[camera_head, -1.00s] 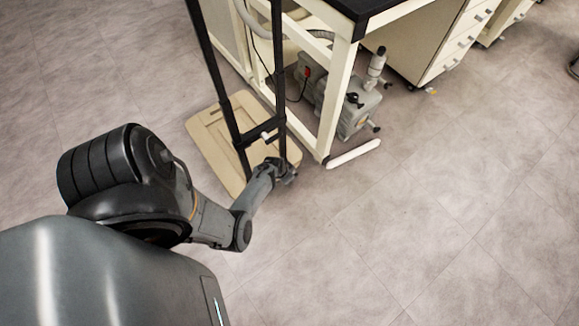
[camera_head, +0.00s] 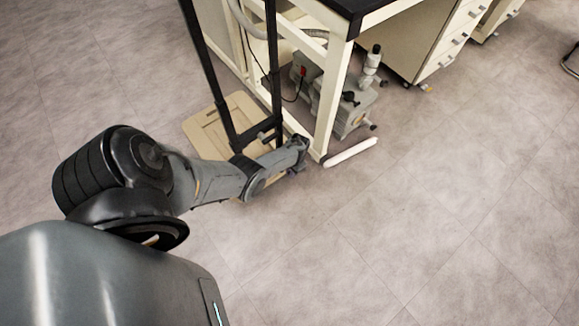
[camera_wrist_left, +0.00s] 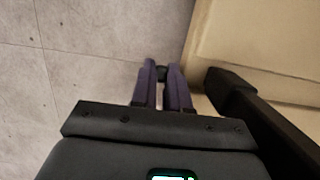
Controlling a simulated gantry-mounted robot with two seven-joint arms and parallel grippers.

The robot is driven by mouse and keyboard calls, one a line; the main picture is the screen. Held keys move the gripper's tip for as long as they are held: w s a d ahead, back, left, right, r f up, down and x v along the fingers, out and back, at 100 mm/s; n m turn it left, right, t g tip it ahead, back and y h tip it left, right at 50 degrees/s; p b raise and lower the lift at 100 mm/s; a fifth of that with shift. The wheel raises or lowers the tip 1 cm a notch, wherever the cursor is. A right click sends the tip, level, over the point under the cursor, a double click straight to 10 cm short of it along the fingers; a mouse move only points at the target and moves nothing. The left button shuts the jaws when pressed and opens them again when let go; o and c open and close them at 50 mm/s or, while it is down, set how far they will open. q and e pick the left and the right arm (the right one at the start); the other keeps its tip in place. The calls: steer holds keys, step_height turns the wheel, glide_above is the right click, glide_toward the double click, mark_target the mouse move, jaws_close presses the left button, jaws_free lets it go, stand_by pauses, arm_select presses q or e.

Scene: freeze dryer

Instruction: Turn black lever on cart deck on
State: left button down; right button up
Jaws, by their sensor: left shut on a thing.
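The cart's flat tan deck (camera_head: 197,135) lies low on the floor at the middle left of the head view, with a tall black handle frame (camera_head: 275,70) rising from it. My left gripper is at the deck's near right corner, mostly hidden behind my wrist in the head view. In the left wrist view, my left gripper's purple fingers (camera_wrist_left: 163,82) are shut on a small black piece at their tips, which looks like the black lever (camera_wrist_left: 162,73). It lies beside the deck's edge. Most of the lever is hidden by the fingers. My right gripper is not in view.
A cream bench frame (camera_head: 332,95) with a black top stands just beyond the cart. A grey pump (camera_head: 352,110) sits under it, and a white foot bar (camera_head: 351,152) lies on the floor. A black bar (camera_wrist_left: 245,103) passes close to the gripper's right. The floor at right is clear.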

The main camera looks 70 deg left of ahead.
arm_select(q)
steer(key=shift+f, duration=0.15)
stand_by(0.3)
steer(key=c, duration=1.4)
jaws_free()
steer(key=shift+a, duration=0.2)
steer(key=shift+d, duration=0.1)
